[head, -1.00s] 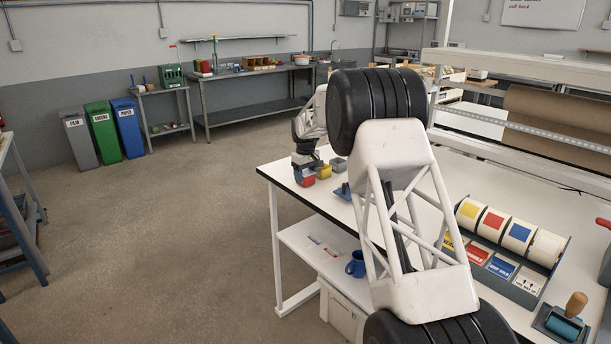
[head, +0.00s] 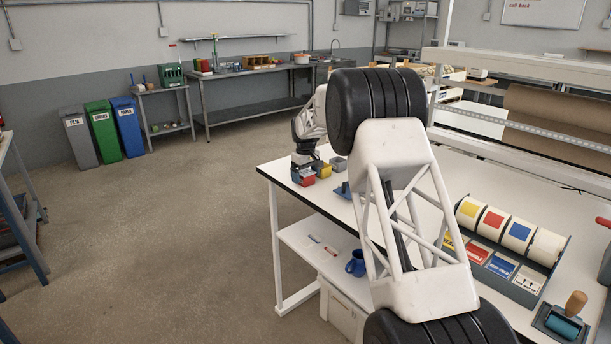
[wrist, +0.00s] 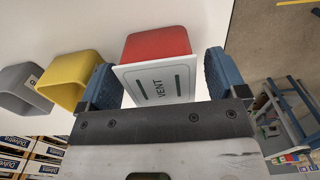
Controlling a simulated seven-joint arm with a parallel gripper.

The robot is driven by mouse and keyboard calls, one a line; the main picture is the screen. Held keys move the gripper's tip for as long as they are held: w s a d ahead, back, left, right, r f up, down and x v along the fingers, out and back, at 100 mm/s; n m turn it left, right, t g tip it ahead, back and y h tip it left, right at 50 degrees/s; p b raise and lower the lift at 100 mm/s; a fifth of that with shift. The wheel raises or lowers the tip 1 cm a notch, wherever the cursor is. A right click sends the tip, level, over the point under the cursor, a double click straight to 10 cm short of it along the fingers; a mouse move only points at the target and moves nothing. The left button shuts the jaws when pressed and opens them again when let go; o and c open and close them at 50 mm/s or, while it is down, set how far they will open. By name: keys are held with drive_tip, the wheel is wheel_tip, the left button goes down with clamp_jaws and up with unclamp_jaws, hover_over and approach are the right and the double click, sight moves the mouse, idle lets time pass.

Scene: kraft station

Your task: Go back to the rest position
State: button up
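A white card (wrist: 158,82) reading "VENT" is at the bin's front, also between the fingers. The right finger is clear of the card; the left finger is close to it, and I cannot tell whether they touch. The red bin (head: 308,181) also shows in the head view. My arm is stretched forward over the table.
A yellow bin (wrist: 72,62) stands close beside the left finger, with a grey bin (wrist: 20,75) beyond it. A roll dispenser (head: 517,262) and a blue-roller tool (head: 563,322) are at the right. A blue mug (head: 355,264) is on the lower shelf. The floor at left is clear.

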drive_tip(key=shift+r, duration=0.15)
wheel_tip(320, 180, up, 8)
idle(1.6)
drive_tip(key=s+d+r+m, duration=0.1)
drive_tip(key=s+d+r, duration=0.5)
drive_tip(key=s, duration=0.2)
drive_tip(key=s+d+r+m, duration=0.1)
drive_tip(key=s+d+r, duration=0.45)
drive_tip(key=s, duration=0.25)
drive_tip(key=s+d+r+m, duration=0.1)
drive_tip(key=s+d+r, duration=0.15)
drive_tip(key=s, duration=0.35)
drive_tip(key=s+d+r+m+t, duration=0.1)
drive_tip(key=s+d, duration=0.2)
drive_tip(key=s, duration=0.4)
drive_tip(key=s+d+r+m, duration=0.1)
drive_tip(key=s+d+r, duration=0.15)
drive_tip(key=s, duration=0.35)
drive_tip(key=s+d+f+m, duration=0.1)
drive_tip(key=s+d+f, duration=0.2)
drive_tip(key=s, duration=0.9)
drive_tip(key=s+d+f+m+t, duration=0.1)
drive_tip(key=s+d+f, duration=0.2)
drive_tip(key=s, duration=1)
drive_tip(key=s+d+f+m, duration=0.2)
drive_tip(key=s+f, duration=0.3)
drive_tip(key=s, duration=0.8)
drive_tip(key=shift+s+d+t, duration=0.25)
drive_tip(key=shift+d+t, duration=0.05)
drive_tip(key=shift+d, duration=0.45)
